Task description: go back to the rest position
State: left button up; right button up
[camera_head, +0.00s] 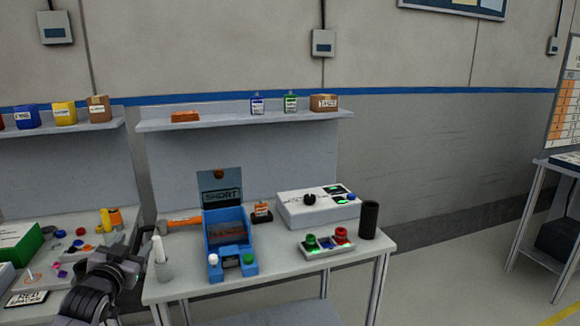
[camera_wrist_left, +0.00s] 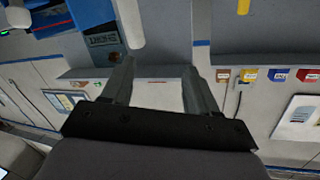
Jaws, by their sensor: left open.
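My left gripper (camera_head: 128,268) is at the left end of the workbench (camera_head: 290,277), beside a pale cylinder (camera_head: 158,250) standing in a light holder (camera_head: 161,271). In the left wrist view my left gripper (camera_wrist_left: 158,75) has its two fingers apart and nothing between them. The pale cylinder also shows there (camera_wrist_left: 131,24), beyond the fingertips. The blue dashboard module (camera_head: 215,268) stands on the bench to the right, its raised panel reading SHORT. My right gripper is in neither view.
An orange-headed tool (camera_head: 184,221), a white box with a knob (camera_head: 315,213), a button panel (camera_head: 326,246) and a black cylinder (camera_head: 369,220) occupy the bench. A cluttered second bench (camera_head: 60,285) lies left. A shelf (camera_head: 240,120) runs above. Floor at right is open.

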pick_arm(q)
jog(key=s+d+f+g+h+b, duration=0.15)
jog(key=s+d+f, duration=0.35)
jog(key=s+f, duration=0.5)
jog(key=s+d+f+g+h+b, duration=0.15)
jog(key=s+d+f, duration=0.25)
jog(key=s+f, duration=0.55)
jog(key=s+d+f+g, duration=0.2)
jog(key=s+f, duration=0.3)
jog(key=s, duration=0.3)
jog(key=s+d+f+g, duration=0.1)
jog(key=s+d+f, duration=0.3)
jog(key=s, duration=0.4)
jog(key=shift+s+d+f+n+g+b, duration=0.25)
jog(key=shift+s+f+g+b, duration=0.2)
jog(key=shift+f, duration=0.3)
